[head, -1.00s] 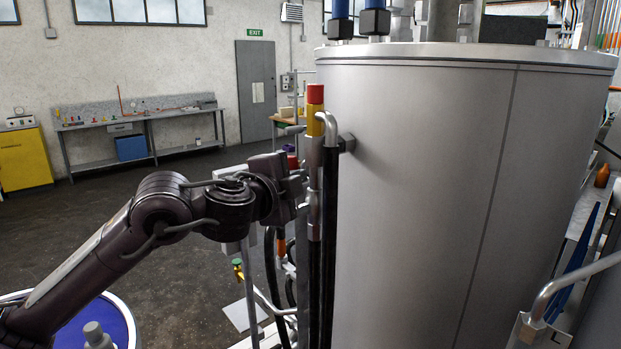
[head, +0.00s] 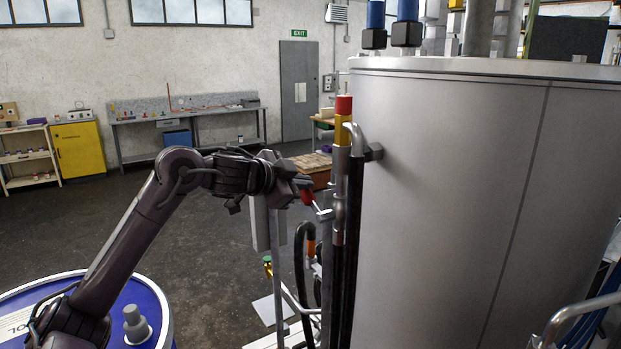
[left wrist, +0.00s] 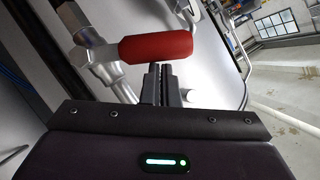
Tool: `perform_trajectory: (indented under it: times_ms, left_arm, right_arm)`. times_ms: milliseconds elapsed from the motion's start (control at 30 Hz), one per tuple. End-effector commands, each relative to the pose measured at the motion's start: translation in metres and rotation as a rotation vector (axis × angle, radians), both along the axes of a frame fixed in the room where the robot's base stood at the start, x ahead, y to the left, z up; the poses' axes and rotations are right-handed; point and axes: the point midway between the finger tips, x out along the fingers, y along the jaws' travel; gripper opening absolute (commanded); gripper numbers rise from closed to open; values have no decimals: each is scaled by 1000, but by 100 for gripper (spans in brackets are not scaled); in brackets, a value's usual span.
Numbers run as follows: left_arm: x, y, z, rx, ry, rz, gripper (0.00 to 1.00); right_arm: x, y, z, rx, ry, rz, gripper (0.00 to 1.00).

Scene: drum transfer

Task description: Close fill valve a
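A valve with a red handle (head: 308,197) sits on the upright pipe beside the large grey tank. I take it to be fill valve a, but no label is readable. In the left wrist view the red handle (left wrist: 157,45) lies crosswise, joined at its left to a metal valve body (left wrist: 95,55). My left gripper (head: 299,184) is at the handle in the head view. In the left wrist view its two dark fingers (left wrist: 160,72) are close together, with their tips at the handle's lower edge. The handle is not between them. My right gripper is not in view.
The grey tank (head: 450,190) fills the right side. A red-and-yellow-topped pipe (head: 343,125) and dark hoses stand close to my left gripper. A blue drum (head: 150,310) is at the lower left. The floor beyond is open up to a workbench (head: 185,118).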

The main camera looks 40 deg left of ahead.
Motion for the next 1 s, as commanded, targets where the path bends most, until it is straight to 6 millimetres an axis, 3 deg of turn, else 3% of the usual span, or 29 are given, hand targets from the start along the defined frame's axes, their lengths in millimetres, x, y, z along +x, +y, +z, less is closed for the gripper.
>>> perform_trajectory:
  times_ms: [167, 500, 1000]
  left_arm:
    - [3, 8, -9, -144, 50, 4, 0]
    - [5, 14, -25, -136, 50, 4, 0]
    - [5, 15, -28, -135, 49, 3, 0]
  right_arm:
    - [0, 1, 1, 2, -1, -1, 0]
    - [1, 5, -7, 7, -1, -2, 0]
    - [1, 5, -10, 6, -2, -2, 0]
